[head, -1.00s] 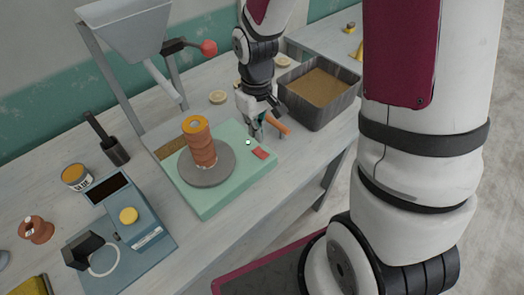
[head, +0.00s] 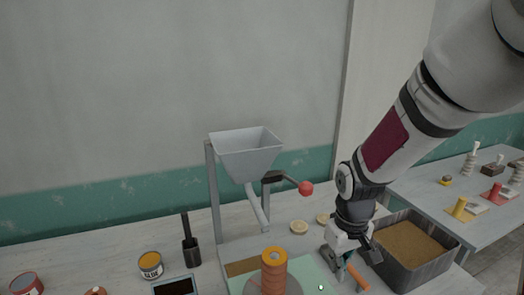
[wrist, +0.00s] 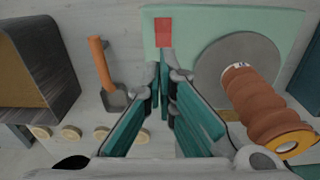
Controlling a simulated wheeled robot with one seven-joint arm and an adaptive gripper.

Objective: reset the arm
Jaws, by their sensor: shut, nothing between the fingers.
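My gripper (head: 342,274) is shut and empty. It points down over the bench, by the right side of the pale green base (head: 318,274). In the wrist view its teal-padded fingers (wrist: 166,72) meet near a red patch (wrist: 163,32) on that base. A tool with an orange handle (head: 357,277) lies just right of the gripper; it also shows in the wrist view (wrist: 101,62), apart from the fingers. A ringed terracotta stack (head: 273,270) with a yellow-orange top stands on a grey disc (wrist: 236,62) to the left.
A bin of brown material (head: 410,246) stands close on the right. A hopper on a stand (head: 246,150) with a red-knobbed lever (head: 305,188) rises behind. Small pale discs (head: 299,227) lie behind the gripper. A glue tin (head: 150,264) and a dark cup (head: 191,250) are left.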

